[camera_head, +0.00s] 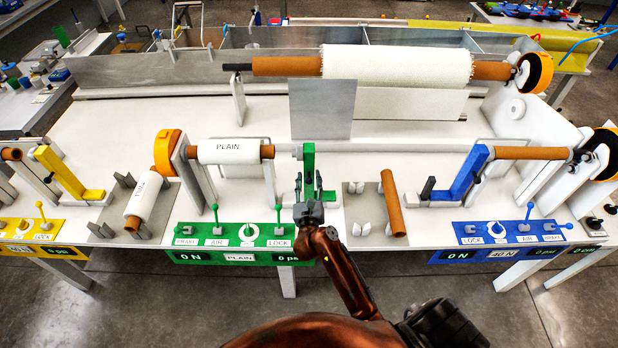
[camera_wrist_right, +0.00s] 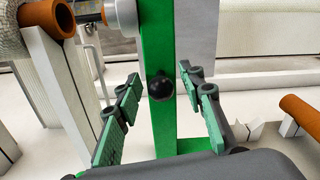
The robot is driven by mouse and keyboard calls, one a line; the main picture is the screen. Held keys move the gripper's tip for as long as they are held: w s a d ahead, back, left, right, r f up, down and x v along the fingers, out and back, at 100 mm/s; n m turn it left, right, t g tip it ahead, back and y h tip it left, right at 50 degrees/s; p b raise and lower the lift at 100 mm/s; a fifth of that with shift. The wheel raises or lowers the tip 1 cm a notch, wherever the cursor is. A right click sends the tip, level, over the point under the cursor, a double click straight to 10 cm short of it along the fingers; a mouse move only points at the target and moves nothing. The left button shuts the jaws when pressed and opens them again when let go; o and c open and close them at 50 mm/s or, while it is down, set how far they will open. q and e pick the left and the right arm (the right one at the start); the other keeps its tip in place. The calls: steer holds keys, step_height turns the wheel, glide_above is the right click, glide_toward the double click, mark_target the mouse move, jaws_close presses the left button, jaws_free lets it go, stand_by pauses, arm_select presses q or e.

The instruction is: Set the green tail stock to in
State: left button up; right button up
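The green tail stock (camera_head: 309,165) stands upright at the right end of the PLAIN roll (camera_head: 228,151). In the right wrist view its green post (camera_wrist_right: 160,75) carries a black knob (camera_wrist_right: 161,88). My right gripper (camera_head: 309,190) is in front of the tail stock. In the wrist view its green-padded fingers (camera_wrist_right: 162,95) are open, one on each side of the post and knob. My left gripper is not in view.
The green control panel (camera_head: 205,256) with levers lies left of my right gripper. A loose brown core (camera_head: 391,203) lies on a grey tray to the right. The blue tail stock (camera_head: 467,176) stands farther right. A grey plate (camera_head: 322,108) stands behind the green tail stock.

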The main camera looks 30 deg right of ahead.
steer(key=shift+w+d, duration=0.2)
steer(key=shift+w, duration=0.1)
steer(key=shift+c, duration=0.3)
jaws_close()
